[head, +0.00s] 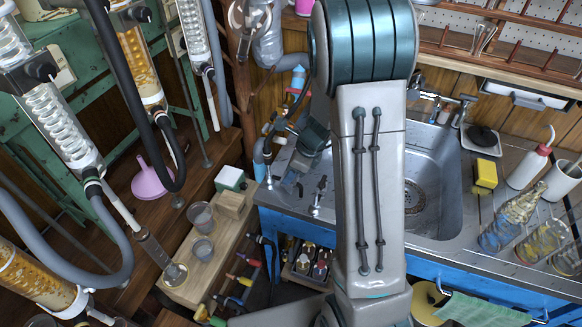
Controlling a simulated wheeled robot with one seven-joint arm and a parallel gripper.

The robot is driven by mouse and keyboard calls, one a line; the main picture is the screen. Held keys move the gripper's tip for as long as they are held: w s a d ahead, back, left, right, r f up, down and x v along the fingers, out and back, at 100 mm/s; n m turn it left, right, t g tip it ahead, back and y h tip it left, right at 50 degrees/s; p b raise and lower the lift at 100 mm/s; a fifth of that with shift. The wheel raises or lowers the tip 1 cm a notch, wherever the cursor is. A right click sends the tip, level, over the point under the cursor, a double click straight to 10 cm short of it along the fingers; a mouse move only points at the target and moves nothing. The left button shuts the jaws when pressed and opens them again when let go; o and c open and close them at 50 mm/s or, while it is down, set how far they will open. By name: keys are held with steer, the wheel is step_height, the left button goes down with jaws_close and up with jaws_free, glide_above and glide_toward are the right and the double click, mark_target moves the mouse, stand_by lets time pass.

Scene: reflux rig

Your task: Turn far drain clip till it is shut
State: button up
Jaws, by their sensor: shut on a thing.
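My gripper (290,188) is at the left end of the sink counter, left of my upright arm. It is small in the picture and partly covered by its own wrist. Its jaws are shut on the far drain clip, which is mostly hidden by the fingers, so I cannot tell how far the clip is turned. A small metal fitting with a dark top (319,190) stands on the counter just right of the gripper, apart from it.
A metal sink (425,160) lies behind my arm. A grey hose (260,160) meets the counter's left end. A wooden block with beakers (201,250) stands left of the counter. Glass condensers (62,125) and hoses fill the left side. Bottles (510,215) stand at right.

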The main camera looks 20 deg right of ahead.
steer(key=shift+w+r+m, duration=0.1)
steer(key=shift+r+m, duration=0.05)
steer(key=shift+m, duration=0.45)
steer(key=shift+t+h, duration=0.3)
steer(key=o, duration=1)
steer(key=p+v, duration=0.3)
steer(key=v, duration=1)
steer(key=shift+d+r+p, duration=0.1)
steer(key=shift+r+p, duration=0.25)
